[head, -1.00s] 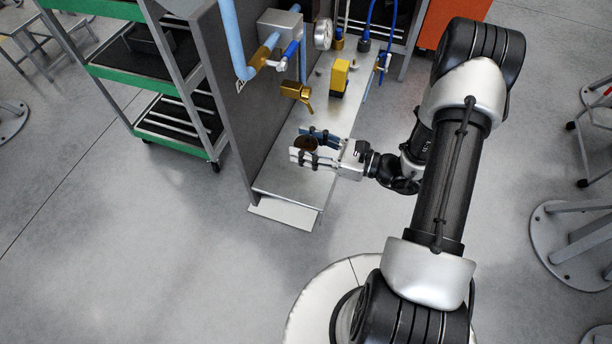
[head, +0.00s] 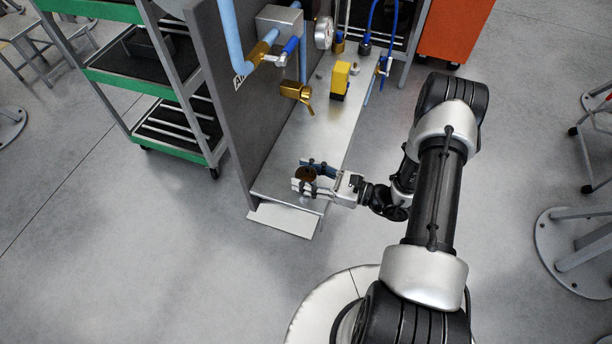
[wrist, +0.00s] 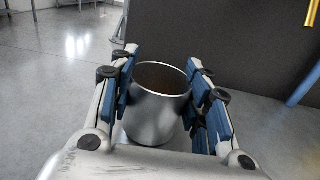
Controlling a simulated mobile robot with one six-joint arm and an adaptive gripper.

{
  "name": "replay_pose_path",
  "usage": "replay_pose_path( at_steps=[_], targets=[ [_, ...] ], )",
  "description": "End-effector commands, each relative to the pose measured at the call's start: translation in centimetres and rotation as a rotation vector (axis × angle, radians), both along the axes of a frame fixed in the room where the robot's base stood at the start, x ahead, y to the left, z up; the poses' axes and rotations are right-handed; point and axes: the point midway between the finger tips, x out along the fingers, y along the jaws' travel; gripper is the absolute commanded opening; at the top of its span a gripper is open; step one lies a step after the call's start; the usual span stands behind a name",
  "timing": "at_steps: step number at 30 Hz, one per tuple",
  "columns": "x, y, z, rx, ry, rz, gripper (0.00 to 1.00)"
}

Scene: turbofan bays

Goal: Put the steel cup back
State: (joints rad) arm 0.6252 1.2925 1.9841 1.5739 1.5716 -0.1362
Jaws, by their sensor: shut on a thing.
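The steel cup (wrist: 156,112) stands upright between the blue-padded fingers of my gripper (wrist: 165,95) in the wrist view, its dark open mouth facing up. In the head view my gripper (head: 308,179) is shut on the cup (head: 306,174), over the near end of a metal shelf (head: 308,148). The fingers hide much of the cup there. I cannot tell whether the cup's base touches the shelf.
A grey panel (head: 225,95) stands along the shelf's left side. A brass spout (head: 297,91) and a yellow block (head: 340,80) are farther back. A green-edged rack (head: 180,147) stands left. The shelf between cup and spout is clear.

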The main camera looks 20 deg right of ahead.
Motion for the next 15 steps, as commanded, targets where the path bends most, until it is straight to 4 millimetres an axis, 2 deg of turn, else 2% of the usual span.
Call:
replay_pose_path(
  at_steps=[5, 6, 15],
  targets=[
    [-0.01, 0.01, -0.37, 0.001, 0.001, 0.0, 0.14],
    [-0.02, 0.01, -0.43, 0.001, 0.001, 0.0, 0.44],
    [-0.01, 0.01, -0.29, 0.001, 0.001, 0.0, 0.64]
  ],
)
